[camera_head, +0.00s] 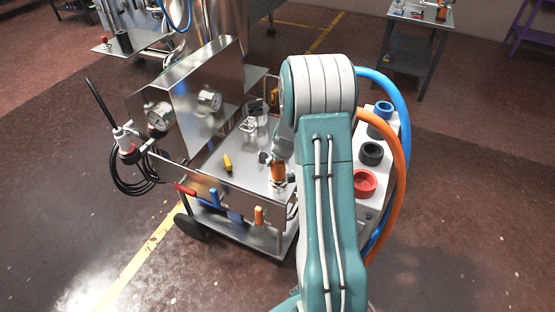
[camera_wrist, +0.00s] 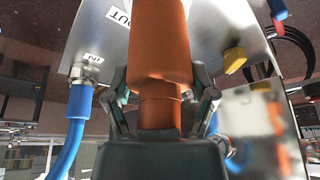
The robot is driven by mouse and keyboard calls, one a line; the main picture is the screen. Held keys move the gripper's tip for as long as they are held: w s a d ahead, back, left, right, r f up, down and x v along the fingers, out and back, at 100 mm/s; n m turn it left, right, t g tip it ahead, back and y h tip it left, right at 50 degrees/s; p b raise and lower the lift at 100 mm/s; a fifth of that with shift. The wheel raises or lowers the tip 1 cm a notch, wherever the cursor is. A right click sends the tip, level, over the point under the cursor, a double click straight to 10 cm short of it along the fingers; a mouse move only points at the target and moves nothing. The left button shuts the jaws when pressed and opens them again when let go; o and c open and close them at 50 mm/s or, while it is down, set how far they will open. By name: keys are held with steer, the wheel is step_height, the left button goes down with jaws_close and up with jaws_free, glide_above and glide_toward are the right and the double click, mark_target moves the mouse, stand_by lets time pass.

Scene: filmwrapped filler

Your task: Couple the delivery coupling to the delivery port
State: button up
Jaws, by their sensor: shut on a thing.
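My gripper (camera_wrist: 162,112) is shut on an orange coupling (camera_wrist: 160,45), with a finger on either side of it. The coupling also shows in the head view (camera_head: 278,172), just left of my arm and close over the steel cart's deck. An "OUT" label (camera_wrist: 118,17) is on the steel surface beside the coupling in the wrist view. The port by that label is hidden behind the coupling, so I cannot tell whether the two touch. A blue hose end (camera_wrist: 80,98) sits at a fitting marked "IN". My arm hides most of my gripper in the head view.
The wheeled steel cart (camera_head: 240,187) carries a gauge panel (camera_head: 203,82) and coloured handles. An orange hose (camera_head: 402,150) and a blue hose (camera_head: 404,112) loop right of my arm. A white rack (camera_head: 371,204) stands there with blue, black and red rings.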

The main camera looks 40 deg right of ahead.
steer(key=shift+f, duration=0.3)
stand_by(0.9)
steer(key=o, duration=1.2)
steer(key=shift+f, duration=0.1)
steer(key=shift+o, duration=0.2)
steer(key=v, duration=1.2)
steer(key=s+a+r+n, duration=0.1)
steer(key=s+a+r, duration=0.2)
steer(key=a+r, duration=0.6)
steer(key=s+a+r, duration=0.3)
steer(key=s+a, duration=0.1)
steer(key=s, duration=0.2)
steer(key=s+a+r+n, duration=0.1)
steer(key=s+a+r, duration=0.2)
steer(key=s+a, duration=0.2)
steer(key=s+a+r+n+t+y, duration=0.1)
steer(key=s+a+r, duration=0.2)
steer(key=s+a, duration=0.2)
steer(key=s, duration=0.2)
steer(key=shift+s+a, duration=0.2)
steer(key=shift+s, duration=0.1)
